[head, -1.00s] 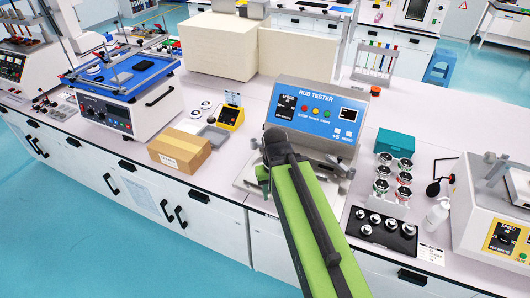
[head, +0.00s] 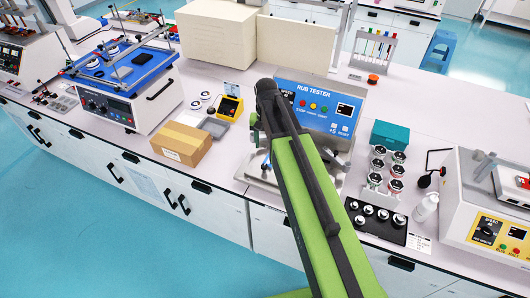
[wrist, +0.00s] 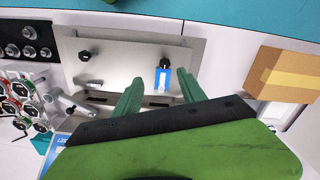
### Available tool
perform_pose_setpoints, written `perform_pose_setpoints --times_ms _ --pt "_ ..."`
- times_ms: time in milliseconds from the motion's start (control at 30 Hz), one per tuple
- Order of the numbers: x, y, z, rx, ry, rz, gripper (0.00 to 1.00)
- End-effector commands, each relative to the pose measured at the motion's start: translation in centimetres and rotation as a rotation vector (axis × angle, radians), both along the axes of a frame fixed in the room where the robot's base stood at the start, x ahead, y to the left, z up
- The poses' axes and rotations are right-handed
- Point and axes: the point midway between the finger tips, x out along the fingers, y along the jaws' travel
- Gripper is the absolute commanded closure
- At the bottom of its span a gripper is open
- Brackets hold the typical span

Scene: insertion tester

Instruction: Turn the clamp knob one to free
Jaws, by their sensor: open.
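The rub tester (head: 318,104) is a blue-faced machine on the bench with a metal bed plate (head: 256,182) in front, partly hidden by my arm. In the wrist view the bed plate (wrist: 125,62) carries two black knobs. One knob (wrist: 84,55) is at the left. The other knob (wrist: 165,65) is at the right, beside a small blue-and-white tag (wrist: 162,85). My gripper (wrist: 158,78) is open and empty, its green fingers spread over the plate. The right knob shows beyond and between the fingertips; contact is not visible. I cannot tell which knob is number one.
A cardboard box (head: 181,143) stands left of the tester, with a yellow device (head: 230,108) behind it. To the right are a black tray of weights (head: 376,219), several round clamps (head: 386,170) and a teal box (head: 393,139). The bench's front edge runs just below the plate.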

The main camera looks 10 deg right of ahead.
Motion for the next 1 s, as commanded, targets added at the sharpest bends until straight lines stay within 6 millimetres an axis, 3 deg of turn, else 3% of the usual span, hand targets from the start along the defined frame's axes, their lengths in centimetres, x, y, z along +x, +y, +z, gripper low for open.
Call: perform_pose_setpoints --times_ms 33,67,367,567,1000 --pt "1.9 0.1 2.1 0.000 0.000 -0.030 0.52" --pt "2.3 0.1 2.3 0.000 0.000 -0.045 0.52" --pt "2.6 0.2 1.1 0.000 0.000 -0.070 0.52" --pt "2.6 0.2 -1.8 0.000 0.000 -0.068 0.52" --pt "2.5 0.3 -11.1 0.000 0.000 -0.066 0.52"
